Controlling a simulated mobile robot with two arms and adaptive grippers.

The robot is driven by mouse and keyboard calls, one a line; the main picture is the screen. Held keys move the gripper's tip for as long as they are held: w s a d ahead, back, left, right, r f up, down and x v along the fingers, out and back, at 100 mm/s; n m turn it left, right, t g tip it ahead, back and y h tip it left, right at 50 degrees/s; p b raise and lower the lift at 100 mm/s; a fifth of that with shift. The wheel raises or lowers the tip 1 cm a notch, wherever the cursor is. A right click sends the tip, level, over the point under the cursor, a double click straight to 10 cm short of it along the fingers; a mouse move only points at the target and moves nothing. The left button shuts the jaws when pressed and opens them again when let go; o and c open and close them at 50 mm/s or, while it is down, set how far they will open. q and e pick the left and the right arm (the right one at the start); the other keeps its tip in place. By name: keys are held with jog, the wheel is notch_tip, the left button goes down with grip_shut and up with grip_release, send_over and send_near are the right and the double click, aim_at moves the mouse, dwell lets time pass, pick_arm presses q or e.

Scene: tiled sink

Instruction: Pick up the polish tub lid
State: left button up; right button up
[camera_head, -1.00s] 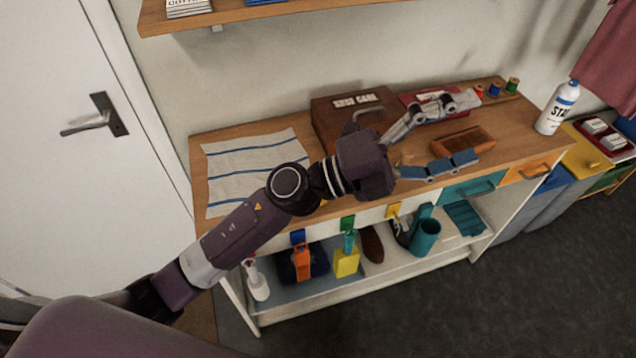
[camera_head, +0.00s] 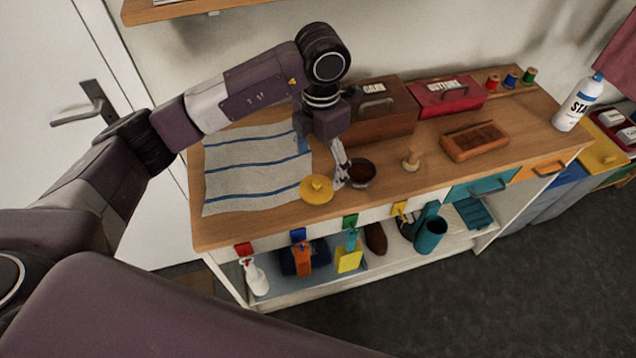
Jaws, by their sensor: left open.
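The polish tub lid (camera_head: 314,194) is a round yellow disc with a small knob on top. It lies on the wooden worktop by the right edge of the striped cloth. The open polish tub (camera_head: 364,171), with dark brown contents, stands just right of it. My left gripper (camera_head: 341,181) points down between the lid and the tub. It is open, with nothing seen between its fingers. The lid's knob is clear of the fingers, but I cannot tell whether a fingertip touches the lid's rim or the tub. My right gripper is not in view.
A striped cloth (camera_head: 245,170) lies to the left. A brown box (camera_head: 385,125), a red box (camera_head: 450,97), a wooden-handled tool (camera_head: 411,160) and a brown tray (camera_head: 474,142) stand to the right.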

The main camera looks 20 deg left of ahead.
aim_at(317, 182)
pick_arm(q)
jog(key=f+p, duration=0.1)
jog(key=f, duration=0.1)
jog(key=f+p, duration=0.1)
jog(key=f, duration=0.1)
jog(key=f+p, duration=0.1)
jog(key=f, duration=0.2)
jog(key=shift+a, duration=0.35)
jog(key=shift+f, duration=0.25)
jog(key=shift+c, duration=0.6)
jog(key=c, duration=1)
jog(key=shift+r, duration=0.1)
